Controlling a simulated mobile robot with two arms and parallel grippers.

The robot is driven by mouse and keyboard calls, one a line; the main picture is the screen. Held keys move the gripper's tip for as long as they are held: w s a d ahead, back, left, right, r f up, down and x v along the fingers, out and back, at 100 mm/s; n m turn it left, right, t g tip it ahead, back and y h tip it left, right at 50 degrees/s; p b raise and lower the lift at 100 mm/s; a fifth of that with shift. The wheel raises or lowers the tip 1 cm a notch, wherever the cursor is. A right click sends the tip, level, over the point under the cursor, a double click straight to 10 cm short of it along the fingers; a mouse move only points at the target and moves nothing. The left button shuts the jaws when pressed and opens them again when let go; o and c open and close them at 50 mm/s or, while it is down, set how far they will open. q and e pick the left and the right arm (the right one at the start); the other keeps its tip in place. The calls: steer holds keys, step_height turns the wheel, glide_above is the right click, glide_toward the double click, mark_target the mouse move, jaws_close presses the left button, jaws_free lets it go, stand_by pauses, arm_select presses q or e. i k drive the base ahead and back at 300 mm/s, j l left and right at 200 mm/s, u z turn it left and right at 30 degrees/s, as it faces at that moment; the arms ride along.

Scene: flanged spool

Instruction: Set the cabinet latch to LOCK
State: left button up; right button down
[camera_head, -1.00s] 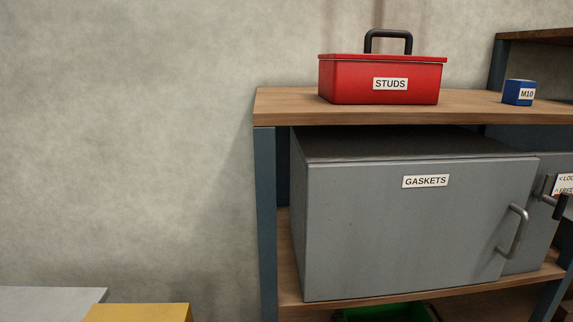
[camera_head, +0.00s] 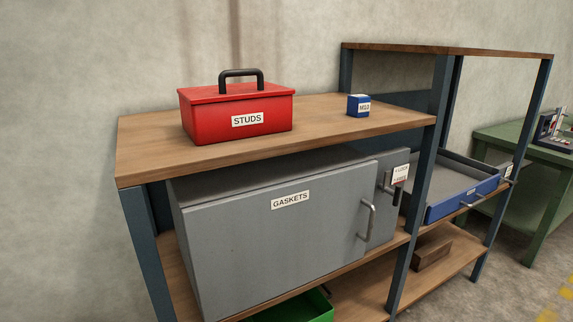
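The grey cabinet (camera_head: 270,240) labelled GASKETS sits on the middle shelf of a wood and blue-grey steel rack. Its door appears closed and has a bar handle (camera_head: 369,222) at its right side. Right of the door, on a grey panel, is the latch (camera_head: 389,181) with a dark lever end. A small white label plate (camera_head: 400,173) beside it carries lines of text that seem to read LOCK above and FREE below. The latch is small here, and I cannot tell its exact setting. Neither of my grippers is in view.
A red STUDS box (camera_head: 215,118) and blue M10 box (camera_head: 357,105) stand on the rack top. A steel post (camera_head: 424,170) rises just right of the latch. Beyond it are a blue-fronted drawer (camera_head: 465,198) and a green table (camera_head: 515,140). A green bin (camera_head: 300,308) is below.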

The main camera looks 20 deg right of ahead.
mark_target(384, 187)
steer(key=z, duration=1.4)
